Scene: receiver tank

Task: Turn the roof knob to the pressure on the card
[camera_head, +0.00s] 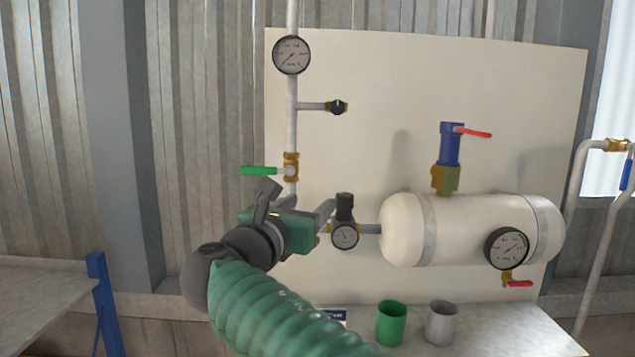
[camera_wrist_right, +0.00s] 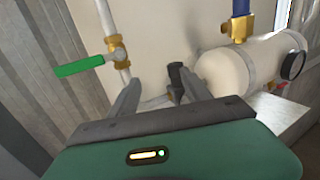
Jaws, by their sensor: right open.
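The black knob (camera_head: 345,203) stands upright on top of a small regulator with a round gauge (camera_head: 344,236), on the pipe left of the tank. In the right wrist view the knob (camera_wrist_right: 175,76) shows beside the right-hand finger and partly overlaps it. My right gripper (camera_head: 322,215) is open, just left of the knob, with nothing visible between its fingers; I cannot tell whether it touches the knob. A dark card edge (camera_head: 335,314) shows on the bench behind my right arm; its text is unreadable. My left gripper is not in view.
The cream tank (camera_head: 465,230) carries a red-handled valve (camera_head: 451,155) and a gauge (camera_head: 506,248). A green-handled valve (camera_head: 290,168) is on the upright pipe, above my gripper. A green cup (camera_head: 391,323) and grey cup (camera_head: 441,322) stand on the bench.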

